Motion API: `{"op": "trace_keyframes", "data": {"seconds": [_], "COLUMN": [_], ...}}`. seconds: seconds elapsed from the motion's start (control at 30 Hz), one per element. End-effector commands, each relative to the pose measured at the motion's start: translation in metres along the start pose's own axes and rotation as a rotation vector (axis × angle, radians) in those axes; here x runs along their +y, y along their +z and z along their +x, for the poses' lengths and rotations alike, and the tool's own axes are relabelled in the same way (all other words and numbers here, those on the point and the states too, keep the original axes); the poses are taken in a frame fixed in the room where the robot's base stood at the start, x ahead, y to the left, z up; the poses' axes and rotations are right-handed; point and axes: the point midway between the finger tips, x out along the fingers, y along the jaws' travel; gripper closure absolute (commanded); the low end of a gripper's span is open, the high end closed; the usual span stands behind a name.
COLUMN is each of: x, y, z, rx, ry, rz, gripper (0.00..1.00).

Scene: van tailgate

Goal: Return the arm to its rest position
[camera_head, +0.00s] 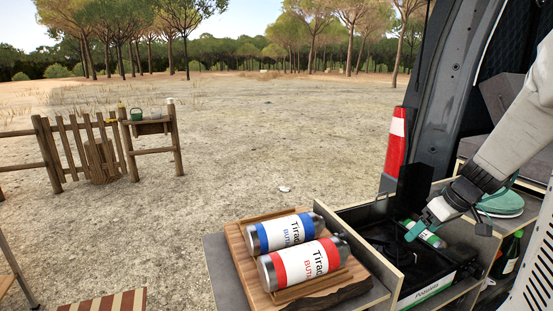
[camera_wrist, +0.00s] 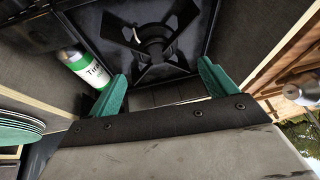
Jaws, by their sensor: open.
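My gripper (camera_head: 425,222) is at the right of the head view, over the black stove box in the van's tailgate. In the wrist view its two teal fingers stand wide apart with nothing between them, so my gripper (camera_wrist: 163,88) is open and empty. The black stove (camera_wrist: 152,45) with its burner lies beyond the fingertips. A green and white canister (camera_wrist: 82,66) lies beside the stove, left of the fingers and apart from them. The same canister (camera_head: 432,239) is partly hidden by my gripper in the head view.
A blue canister (camera_head: 285,232) and a red canister (camera_head: 303,263) lie on a wooden tray (camera_head: 236,240) left of the stove. A red and white post (camera_head: 395,143) stands behind. Green plates (camera_head: 501,204) and a bottle (camera_head: 511,252) are at the right. Open ground lies beyond.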

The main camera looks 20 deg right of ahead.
Motion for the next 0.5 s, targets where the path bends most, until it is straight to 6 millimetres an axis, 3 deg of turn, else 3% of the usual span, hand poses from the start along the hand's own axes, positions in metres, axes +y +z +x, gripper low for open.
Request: {"op": "trace_keyframes", "data": {"seconds": [0.03, 0.1, 0.2, 0.4, 0.5], "x": [-0.033, -0.079, -0.141, -0.238, -0.268], "y": [-0.012, -0.020, -0.019, 0.015, 0.040], "z": [-0.007, -0.017, -0.032, -0.063, -0.077], "rx": [-0.017, -0.055, -0.118, -0.233, -0.270], "ry": [-0.017, -0.039, -0.054, -0.014, 0.034], "rz": [-0.017, -0.014, -0.004, 0.037, 0.065], "gripper": [0.16, 0.16, 0.16, 0.16, 0.16]}}
